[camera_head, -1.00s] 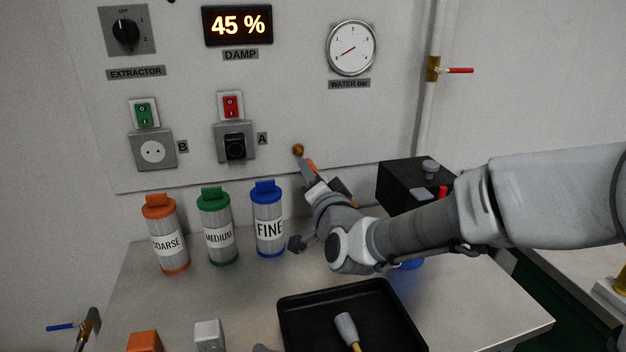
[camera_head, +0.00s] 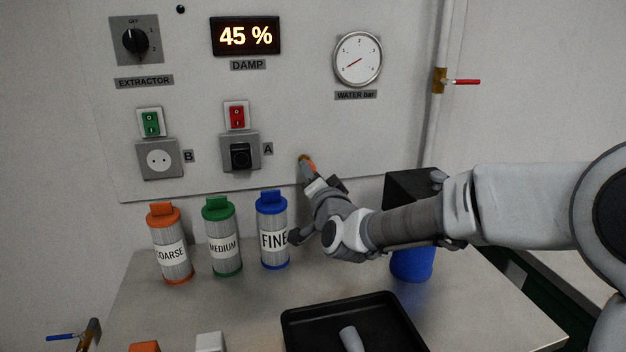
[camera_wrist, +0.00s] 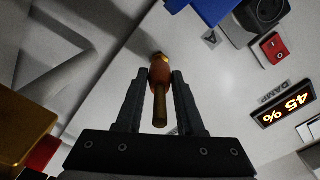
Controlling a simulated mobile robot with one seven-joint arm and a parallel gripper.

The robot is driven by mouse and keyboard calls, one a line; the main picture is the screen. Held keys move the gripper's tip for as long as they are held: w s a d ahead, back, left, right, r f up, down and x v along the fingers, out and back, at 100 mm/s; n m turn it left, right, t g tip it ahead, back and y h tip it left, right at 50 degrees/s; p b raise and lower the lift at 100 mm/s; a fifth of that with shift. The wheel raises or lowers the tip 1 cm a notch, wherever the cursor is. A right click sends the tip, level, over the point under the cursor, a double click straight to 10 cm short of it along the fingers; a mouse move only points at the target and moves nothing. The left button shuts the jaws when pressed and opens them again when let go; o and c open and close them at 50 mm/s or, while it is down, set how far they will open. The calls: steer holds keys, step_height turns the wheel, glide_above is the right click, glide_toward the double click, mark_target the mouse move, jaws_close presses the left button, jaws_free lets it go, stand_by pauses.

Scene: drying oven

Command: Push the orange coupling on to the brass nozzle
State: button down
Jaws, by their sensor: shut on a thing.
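The brass nozzle (camera_head: 303,158) sticks out of the wall panel below and right of socket A. In the wrist view its end (camera_wrist: 158,56) shows just beyond the coupling. The orange coupling (camera_wrist: 160,74) is between my fingertips, in line with the nozzle and against or very near it; I cannot tell how far on it is. A brass-coloured tail (camera_wrist: 160,106) runs from the coupling back between my fingers. My gripper (camera_wrist: 161,80) is shut on the coupling. In the head view my gripper (camera_head: 312,170) is at the panel, and only a bit of orange shows.
Three filter cartridges stand left of my gripper: coarse (camera_head: 170,245), medium (camera_head: 223,240) and fine (camera_head: 271,232), the last one close by. A black box (camera_head: 402,186) and a blue container (camera_head: 412,264) are behind my arm. A black tray (camera_head: 300,316) lies in front.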

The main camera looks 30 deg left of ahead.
steer(key=shift+b+x, duration=0.35)
steer(key=shift+x, duration=0.8)
steer(key=shift+w+a, duration=0.1)
steer(key=shift+c, duration=2.2)
jaws_free()
steer(key=p+v, duration=0.2)
steer(key=v, duration=1.5)
